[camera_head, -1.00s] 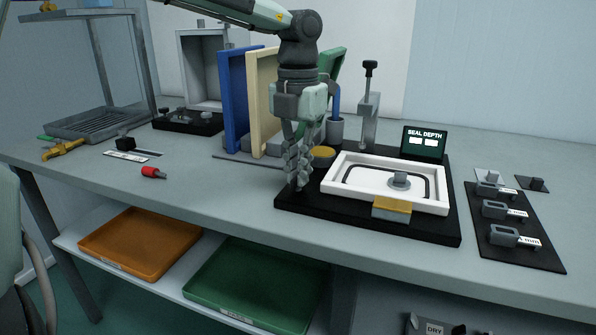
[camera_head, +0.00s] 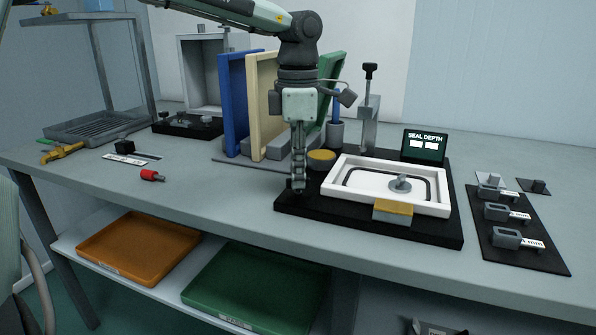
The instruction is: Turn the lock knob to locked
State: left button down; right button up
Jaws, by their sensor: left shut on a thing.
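The panel fixture is a black base (camera_head: 420,232) with a white frame (camera_head: 440,208) around a white plate. My left gripper (camera_head: 298,188) points straight down at the base's left end, left of the frame. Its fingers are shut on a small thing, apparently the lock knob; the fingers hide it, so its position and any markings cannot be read. A grey round piece with a raised top (camera_head: 402,184) sits on the plate inside the frame. A yellow-topped block (camera_head: 392,209) is at the frame's front edge. My right gripper is not in view.
A yellow round cup (camera_head: 321,159) stands close beside the gripper. A SEAL DEPTH display (camera_head: 425,146) stands behind the frame. Blue (camera_head: 231,105), cream (camera_head: 262,105) and green panels stand behind my arm. A black mat (camera_head: 520,240) with grey clamp-like parts lies right. The table front is clear.

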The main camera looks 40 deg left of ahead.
pick_arm(q)
jog(key=m, duration=0.2)
jog(key=shift+m, duration=1.5)
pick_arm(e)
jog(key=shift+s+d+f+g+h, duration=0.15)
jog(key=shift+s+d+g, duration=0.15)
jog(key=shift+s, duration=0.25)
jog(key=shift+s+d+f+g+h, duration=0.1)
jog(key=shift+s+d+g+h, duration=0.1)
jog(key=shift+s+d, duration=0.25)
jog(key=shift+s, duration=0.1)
pick_arm(q)
jog(key=c, duration=1.7)
grip_release()
jog(key=shift+r, duration=0.1)
notch_tip(320, 180, up, 12)
jog(key=shift+f, duration=0.1)
